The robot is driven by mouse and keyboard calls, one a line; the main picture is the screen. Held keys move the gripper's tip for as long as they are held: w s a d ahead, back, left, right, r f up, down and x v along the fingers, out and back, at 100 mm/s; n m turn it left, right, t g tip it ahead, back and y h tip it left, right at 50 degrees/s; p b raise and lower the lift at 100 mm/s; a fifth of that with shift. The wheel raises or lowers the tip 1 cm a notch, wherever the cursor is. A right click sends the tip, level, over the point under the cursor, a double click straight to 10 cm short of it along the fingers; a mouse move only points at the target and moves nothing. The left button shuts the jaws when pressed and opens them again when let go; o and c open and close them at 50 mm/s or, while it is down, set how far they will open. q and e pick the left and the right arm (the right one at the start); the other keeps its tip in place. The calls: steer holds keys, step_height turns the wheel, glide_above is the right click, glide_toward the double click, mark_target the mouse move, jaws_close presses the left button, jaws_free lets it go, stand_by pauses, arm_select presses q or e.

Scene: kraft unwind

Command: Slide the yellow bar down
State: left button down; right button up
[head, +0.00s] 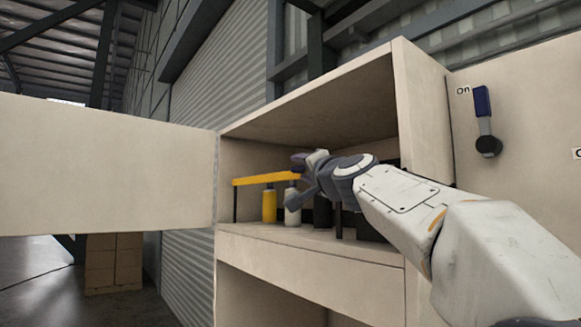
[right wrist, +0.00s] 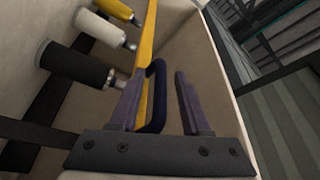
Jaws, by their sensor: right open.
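The yellow bar (head: 258,180) runs level across the inside of the open cabinet, in front of the bottles. In the right wrist view the yellow bar (right wrist: 149,35) passes close to the left finger, which hides part of it. A dark blue looped handle (right wrist: 157,95) shows beside the bar, between the two fingers. My right gripper (head: 303,172) is inside the cabinet at the bar's right part. Its jaws (right wrist: 166,75) are open, with a gap between the handle and the right finger. My left gripper is not in view.
A yellow bottle (head: 269,206), a white bottle (head: 292,207) and dark ones stand on the cabinet shelf (head: 310,240). The cabinet door (head: 105,165) is swung open to the left. A blue-handled switch (head: 483,105) marked "On" is on the right panel.

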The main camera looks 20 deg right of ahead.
steer(key=shift+c, duration=0.4)
jaws_close()
stand_by(0.9)
